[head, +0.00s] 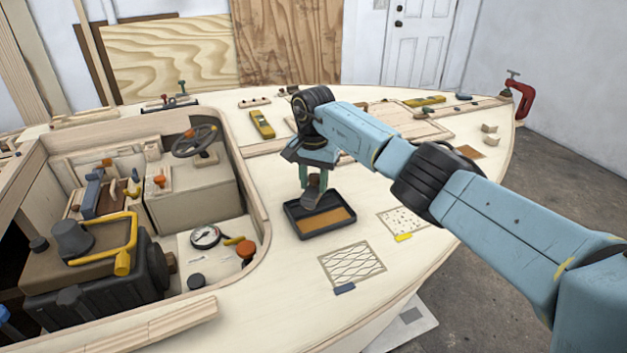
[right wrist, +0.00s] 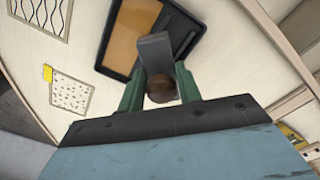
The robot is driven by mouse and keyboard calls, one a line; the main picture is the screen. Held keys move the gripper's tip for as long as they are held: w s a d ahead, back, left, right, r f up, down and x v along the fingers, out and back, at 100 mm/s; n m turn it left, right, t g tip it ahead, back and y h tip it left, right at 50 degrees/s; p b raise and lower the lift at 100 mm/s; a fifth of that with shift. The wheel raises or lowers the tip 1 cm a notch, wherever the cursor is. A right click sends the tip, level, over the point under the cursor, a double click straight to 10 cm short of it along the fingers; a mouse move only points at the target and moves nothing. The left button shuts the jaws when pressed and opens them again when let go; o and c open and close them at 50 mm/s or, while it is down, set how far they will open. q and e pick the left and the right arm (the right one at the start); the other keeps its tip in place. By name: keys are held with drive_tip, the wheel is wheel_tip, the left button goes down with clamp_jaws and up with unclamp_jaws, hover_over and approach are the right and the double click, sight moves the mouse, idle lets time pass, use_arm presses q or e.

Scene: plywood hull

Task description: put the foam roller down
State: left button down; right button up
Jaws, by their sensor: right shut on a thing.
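My right gripper (head: 312,180) points down over the black tray (head: 292,222), which lies on the pale plywood deck and has an amber-coloured floor. The gripper is shut on the foam roller (head: 310,197). In the right wrist view the green fingers (right wrist: 160,92) hold its round brown handle end, and its dark grey part (right wrist: 155,48) reaches out over the tray (right wrist: 192,22). I cannot tell whether the roller touches the tray. My left gripper is not in view.
The open cockpit, with a steering wheel (head: 195,141) and a gauge (head: 205,237), is to the left. A yellow level (head: 262,124) lies behind. Bare deck surrounds the tray.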

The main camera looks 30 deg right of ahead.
sight(314, 177)
drive_tip(key=shift+f, duration=0.15)
drive_tip(key=o, duration=1)
drive_tip(key=shift+c, duration=0.2)
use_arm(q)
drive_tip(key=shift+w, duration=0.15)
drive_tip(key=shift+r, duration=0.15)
use_arm(e)
wheel_tip(314, 177, up, 6)
drive_tip(key=shift+r+p, duration=0.2)
drive_tip(key=shift+p, duration=0.45)
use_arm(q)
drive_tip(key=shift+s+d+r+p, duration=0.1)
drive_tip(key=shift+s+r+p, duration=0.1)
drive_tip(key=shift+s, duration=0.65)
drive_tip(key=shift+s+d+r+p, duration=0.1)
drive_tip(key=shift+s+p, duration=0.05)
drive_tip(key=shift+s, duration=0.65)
use_arm(e)
wheel_tip(314, 177, up, 6)
drive_tip(key=shift+r, duration=0.2)
